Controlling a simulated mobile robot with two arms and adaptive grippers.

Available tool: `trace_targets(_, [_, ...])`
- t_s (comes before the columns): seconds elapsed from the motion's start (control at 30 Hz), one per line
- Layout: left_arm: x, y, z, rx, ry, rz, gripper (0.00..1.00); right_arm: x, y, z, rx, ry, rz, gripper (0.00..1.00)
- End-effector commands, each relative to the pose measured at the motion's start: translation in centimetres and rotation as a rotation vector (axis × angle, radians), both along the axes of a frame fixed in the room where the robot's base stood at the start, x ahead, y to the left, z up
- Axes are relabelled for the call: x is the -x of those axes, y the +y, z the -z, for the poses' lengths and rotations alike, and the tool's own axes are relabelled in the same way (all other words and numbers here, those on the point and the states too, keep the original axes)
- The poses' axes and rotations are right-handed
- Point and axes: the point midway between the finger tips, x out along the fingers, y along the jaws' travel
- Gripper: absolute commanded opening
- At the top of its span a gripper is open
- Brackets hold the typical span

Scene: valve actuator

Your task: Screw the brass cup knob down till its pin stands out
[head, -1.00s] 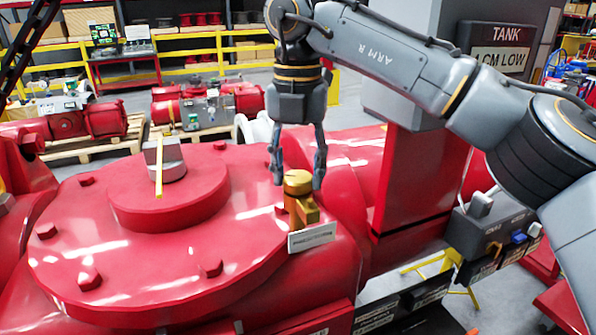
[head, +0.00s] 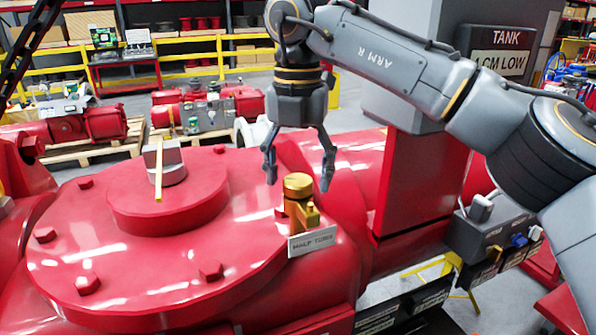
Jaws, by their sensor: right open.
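The brass cup knob (head: 298,186) stands upright on its brass bracket at the right edge of the red actuator cover (head: 110,255). No pin can be made out on its top at this size. My right gripper (head: 299,178) points down over the knob with its fingers spread wide. Its fingertips are at about the height of the knob's top in the picture, with a gap on both sides, and it holds nothing. My left gripper is not in view.
A small white label plate (head: 312,241) sits in front of the bracket. A square grey stem with a yellow pointer (head: 158,175) rises from the cover's raised centre. Bolt heads ring the cover.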

Motion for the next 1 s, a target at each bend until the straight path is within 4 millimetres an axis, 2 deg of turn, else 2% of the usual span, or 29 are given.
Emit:
trace_targets(0.13, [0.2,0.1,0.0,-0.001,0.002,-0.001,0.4,0.0,0.0,-0.3,0.0,0.0,0.0,0.68])
trace_targets(0.23, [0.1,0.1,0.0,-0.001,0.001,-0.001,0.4,0.0,0.0,-1.2,0.0,-0.001,0.0,0.68])
trace_targets(0.5, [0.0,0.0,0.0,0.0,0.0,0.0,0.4,0.0,0.0,-6.7,0.001,-0.005,0.004,0.68])
trace_targets(0.7, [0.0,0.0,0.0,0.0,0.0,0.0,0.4,0.0,0.0,-9.9,0.002,-0.007,0.005,0.68])
trace_targets(1.0, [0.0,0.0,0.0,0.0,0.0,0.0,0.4,0.0,0.0,-11.3,0.005,0.004,0.003,0.68])
